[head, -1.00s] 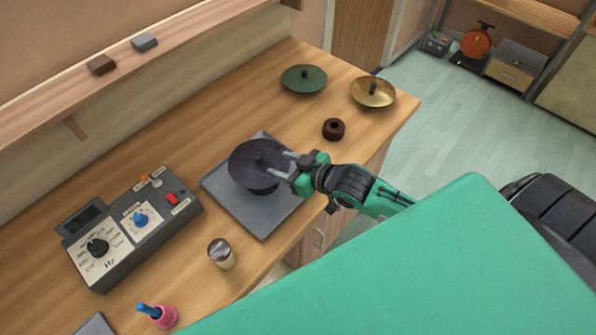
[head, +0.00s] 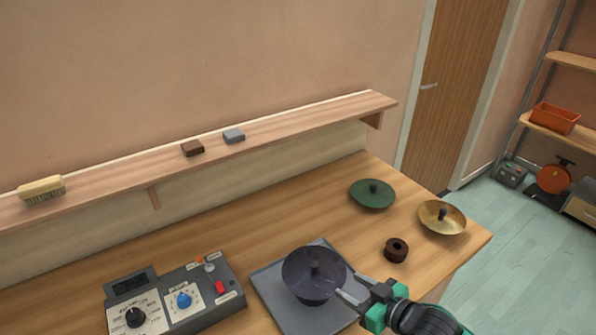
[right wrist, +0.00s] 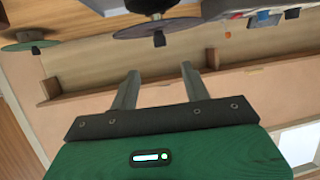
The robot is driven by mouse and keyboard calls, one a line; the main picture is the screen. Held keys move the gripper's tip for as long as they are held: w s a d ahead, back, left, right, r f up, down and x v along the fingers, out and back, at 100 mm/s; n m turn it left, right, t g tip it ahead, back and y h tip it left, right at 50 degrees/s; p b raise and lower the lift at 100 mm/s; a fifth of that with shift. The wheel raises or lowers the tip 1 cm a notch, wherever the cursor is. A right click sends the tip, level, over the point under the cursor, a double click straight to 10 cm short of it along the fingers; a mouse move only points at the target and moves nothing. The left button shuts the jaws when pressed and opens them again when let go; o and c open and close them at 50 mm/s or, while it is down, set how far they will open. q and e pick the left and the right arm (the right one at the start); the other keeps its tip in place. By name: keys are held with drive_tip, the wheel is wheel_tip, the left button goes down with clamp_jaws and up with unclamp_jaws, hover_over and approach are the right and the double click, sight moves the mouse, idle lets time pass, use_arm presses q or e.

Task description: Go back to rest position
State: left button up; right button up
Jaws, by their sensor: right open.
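My right gripper (head: 350,287) is open and empty at the right rim of a dark purple dish-shaped disc with a knob (head: 305,268). I cannot tell whether a fingertip touches the rim. The disc sits on a grey square tray (head: 265,285) on the wooden bench. In the right wrist view the gripper's two fingers (right wrist: 157,88) stand apart with nothing between them. That view is tilted, with bench items along its top edge. My left gripper is in neither view.
A green disc (head: 366,198), a brass disc (head: 436,224) and a brown ring (head: 390,254) lie on the bench's right part. A control box (head: 200,272) stands left of the tray. A wall shelf (head: 290,128) holds two blocks and a brush (head: 40,194). Floor is open at right.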

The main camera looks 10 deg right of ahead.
drive_tip(key=s+f+m+g+h, duration=0.25)
drive_tip(key=s+f+g, duration=0.2)
drive_tip(key=s, duration=0.45)
drive_tip(key=s+f+m+g+h, duration=0.1)
drive_tip(key=s+f+g+h, duration=0.35)
drive_tip(key=s, duration=0.35)
wheel_tip(320, 180, down, 31)
drive_tip(key=s+g, duration=0.1)
drive_tip(key=s+d+f, duration=0.2)
drive_tip(key=s+f, duration=0.8)
drive_tip(key=s+d+f+g, duration=0.1)
drive_tip(key=s+d+f, duration=0.1)
drive_tip(key=s+f, duration=0.7)
drive_tip(key=shift+s+f+y+b, duration=0.3)
drive_tip(key=shift+s+f, duration=0.05)
drive_tip(key=shift+f, duration=0.35)
